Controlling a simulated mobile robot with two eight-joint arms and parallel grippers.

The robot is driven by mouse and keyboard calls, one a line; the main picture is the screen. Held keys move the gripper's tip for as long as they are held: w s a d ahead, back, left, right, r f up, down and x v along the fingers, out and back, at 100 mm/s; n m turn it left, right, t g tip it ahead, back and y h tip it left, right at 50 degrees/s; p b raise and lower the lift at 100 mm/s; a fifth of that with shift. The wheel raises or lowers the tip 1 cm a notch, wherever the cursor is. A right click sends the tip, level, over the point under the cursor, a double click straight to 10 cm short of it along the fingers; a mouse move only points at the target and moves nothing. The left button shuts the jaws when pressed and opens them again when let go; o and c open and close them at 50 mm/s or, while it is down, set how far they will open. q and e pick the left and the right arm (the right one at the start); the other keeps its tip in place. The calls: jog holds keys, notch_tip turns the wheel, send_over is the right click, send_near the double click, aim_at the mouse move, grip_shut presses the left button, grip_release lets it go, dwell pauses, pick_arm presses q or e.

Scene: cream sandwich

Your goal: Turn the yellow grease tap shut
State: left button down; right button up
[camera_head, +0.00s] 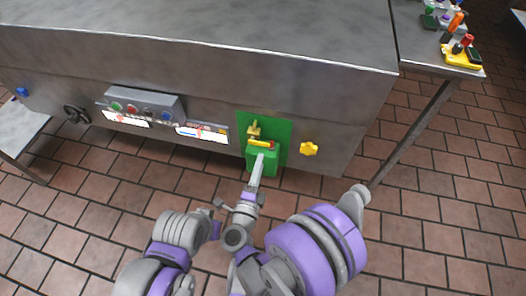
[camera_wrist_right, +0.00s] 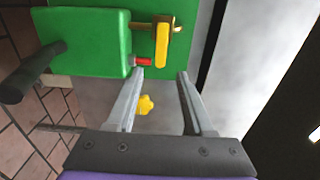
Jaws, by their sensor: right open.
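The yellow grease tap (camera_head: 260,143) is a short yellow lever on a brass fitting, above a green box (camera_head: 262,160) on the machine's front. Its lever lies roughly level along the front. In the right wrist view the yellow lever (camera_wrist_right: 162,45) shows just beyond the fingertips. My right gripper (camera_head: 261,157) is open and empty in front of the green box. The wrist view shows its two fingers (camera_wrist_right: 160,74) apart, the lever beyond the gap; I cannot tell whether they touch anything.
A red part (camera_wrist_right: 142,62) sits at the green box's edge, close to one finger. A yellow star knob (camera_head: 309,148) is right of the green plate. A button panel (camera_head: 140,105) and black handwheel (camera_head: 77,114) are left. A side table (camera_head: 415,50) holds several small items.

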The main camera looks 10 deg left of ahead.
jog(key=s, duration=0.2)
jog(key=shift+s, duration=0.3)
jog(key=shift+w, duration=0.1)
